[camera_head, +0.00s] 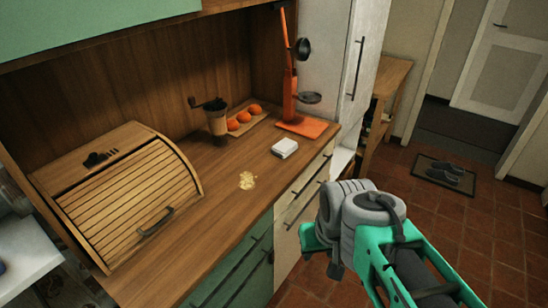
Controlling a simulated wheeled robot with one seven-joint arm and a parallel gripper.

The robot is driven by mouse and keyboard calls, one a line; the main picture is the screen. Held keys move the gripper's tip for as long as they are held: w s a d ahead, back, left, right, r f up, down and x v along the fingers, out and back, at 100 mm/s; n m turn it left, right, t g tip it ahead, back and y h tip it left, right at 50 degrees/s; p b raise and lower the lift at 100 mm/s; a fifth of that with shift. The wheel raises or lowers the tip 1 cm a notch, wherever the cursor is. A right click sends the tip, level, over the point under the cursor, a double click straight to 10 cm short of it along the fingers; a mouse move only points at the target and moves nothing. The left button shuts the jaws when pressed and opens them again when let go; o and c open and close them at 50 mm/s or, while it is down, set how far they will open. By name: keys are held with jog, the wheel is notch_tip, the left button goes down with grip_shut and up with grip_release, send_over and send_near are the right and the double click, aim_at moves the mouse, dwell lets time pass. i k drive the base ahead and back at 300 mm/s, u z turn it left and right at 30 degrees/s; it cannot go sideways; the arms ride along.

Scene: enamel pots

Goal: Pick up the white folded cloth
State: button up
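The white folded cloth (285,147) is a small, thick, pale square. It lies on the wooden counter near its front edge, just in front of the orange stand. Nothing covers it. My arm, with grey rounded joints and teal links, reaches in from the lower right, in front of the drawers and apart from the cloth. No gripper fingers can be made out in this view.
A roll-top wooden bread box (125,190) fills the counter's left. A grinder (216,118), a tray of orange fruits (240,121) and an orange utensil stand (296,110) are behind. Bare counter lies left of the cloth.

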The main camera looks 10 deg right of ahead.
aim_at(286, 146)
jog(key=z, duration=0.95)
jog(key=i, duration=1.65)
jog(key=u, duration=4.05)
